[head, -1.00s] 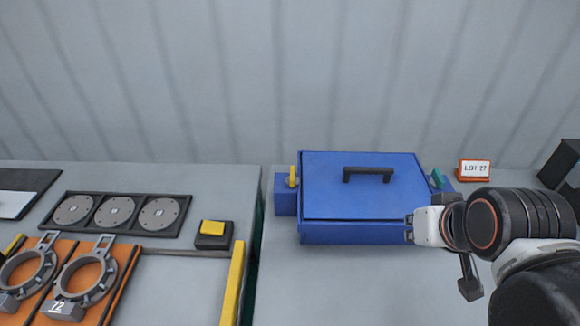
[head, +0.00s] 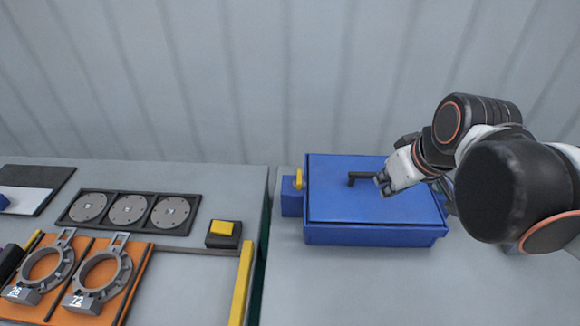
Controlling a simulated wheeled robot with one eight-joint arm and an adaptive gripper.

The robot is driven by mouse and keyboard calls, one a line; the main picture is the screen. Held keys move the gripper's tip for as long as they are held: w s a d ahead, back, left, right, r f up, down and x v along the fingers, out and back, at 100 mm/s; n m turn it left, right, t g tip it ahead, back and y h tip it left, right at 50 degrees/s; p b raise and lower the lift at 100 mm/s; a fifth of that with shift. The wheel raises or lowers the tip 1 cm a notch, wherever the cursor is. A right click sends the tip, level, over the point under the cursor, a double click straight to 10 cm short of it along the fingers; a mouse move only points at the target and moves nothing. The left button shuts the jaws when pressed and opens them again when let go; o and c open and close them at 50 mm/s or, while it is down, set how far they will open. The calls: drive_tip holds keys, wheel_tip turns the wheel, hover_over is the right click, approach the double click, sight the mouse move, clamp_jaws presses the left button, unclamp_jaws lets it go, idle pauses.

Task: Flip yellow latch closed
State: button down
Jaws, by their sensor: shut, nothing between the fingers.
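The yellow latch (head: 298,180) stands upright on a small blue block (head: 291,203) at the left side of the blue box (head: 375,235). The box lid (head: 340,205) is down, with a black handle (head: 362,178) on top. My gripper (head: 382,185) is shut and empty. It appears over the lid by the right part of the handle, to the right of the yellow latch and apart from it. I cannot tell whether it touches the handle. My arm hides the right side of the box and the teal latch there.
A table on the left holds a tray of grey discs (head: 128,209), a yellow button on a black base (head: 223,234) and orange plates with ring clamps (head: 42,268). A yellow bar (head: 240,284) runs along its edge. The surface before the box is clear.

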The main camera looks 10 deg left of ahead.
drive_tip(key=w+a+r+n+g+y+p, duration=0.1)
drive_tip(key=w+a+r+n+g+p, duration=0.1)
drive_tip(key=w+a+n+p, duration=0.35)
drive_tip(key=n+g+y+p, duration=0.1)
drive_tip(key=n+g+p, duration=0.25)
drive_tip(key=n, duration=0.45)
hover_over(299, 180)
drive_tip(key=a, duration=0.3)
wheel_tip(299, 180, down, 6)
drive_tip(key=shift+s+a, duration=0.2)
drive_tip(key=shift+f, duration=0.15)
wheel_tip(299, 180, down, 9)
drive_tip(key=shift+f+b, duration=0.1)
drive_tip(key=shift+b, duration=1.05)
drive_tip(key=shift+d, duration=0.35)
